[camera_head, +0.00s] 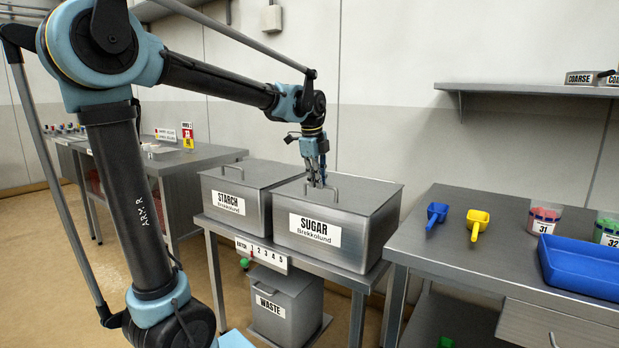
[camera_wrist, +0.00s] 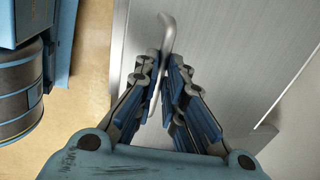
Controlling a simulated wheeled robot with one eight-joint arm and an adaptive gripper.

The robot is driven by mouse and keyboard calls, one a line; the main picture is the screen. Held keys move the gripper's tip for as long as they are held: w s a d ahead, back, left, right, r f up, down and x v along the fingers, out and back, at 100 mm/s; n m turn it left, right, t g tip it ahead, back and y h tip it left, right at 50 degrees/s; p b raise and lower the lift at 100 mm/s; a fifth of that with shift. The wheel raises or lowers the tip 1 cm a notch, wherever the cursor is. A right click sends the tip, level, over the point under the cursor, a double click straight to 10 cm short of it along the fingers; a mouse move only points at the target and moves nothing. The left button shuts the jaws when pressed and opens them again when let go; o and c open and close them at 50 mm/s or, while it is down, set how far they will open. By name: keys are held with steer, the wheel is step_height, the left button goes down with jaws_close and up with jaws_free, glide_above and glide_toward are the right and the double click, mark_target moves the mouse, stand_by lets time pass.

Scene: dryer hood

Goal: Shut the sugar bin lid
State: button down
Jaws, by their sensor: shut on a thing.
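The sugar bin (camera_head: 350,225) is a grey metal box labelled SUGAR on a metal stand. Its lid (camera_head: 365,190) lies flat across the top, and I see no gap at this angle. My gripper (camera_head: 318,183) points down over the lid's front left part, at the lid's handle (camera_head: 334,190). In the wrist view, the handle (camera_wrist: 169,35) is a pale bent bar that runs between my gripper's fingers (camera_wrist: 165,95). The fingers are shut on it. Part of the handle is hidden by the fingers.
The starch bin (camera_head: 240,195), also lidded, stands close at the left. A waste bin (camera_head: 285,305) is below the stand (camera_head: 345,277). A table at the right holds a blue scoop (camera_head: 437,213), a yellow scoop (camera_head: 477,222) and a blue tray (camera_head: 585,268). A shelf (camera_head: 530,88) is above.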

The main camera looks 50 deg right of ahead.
steer(key=shift+a+f, duration=0.1)
steer(key=c, duration=1.7)
jaws_free()
steer(key=v, duration=1.2)
steer(key=shift+w, duration=0.1)
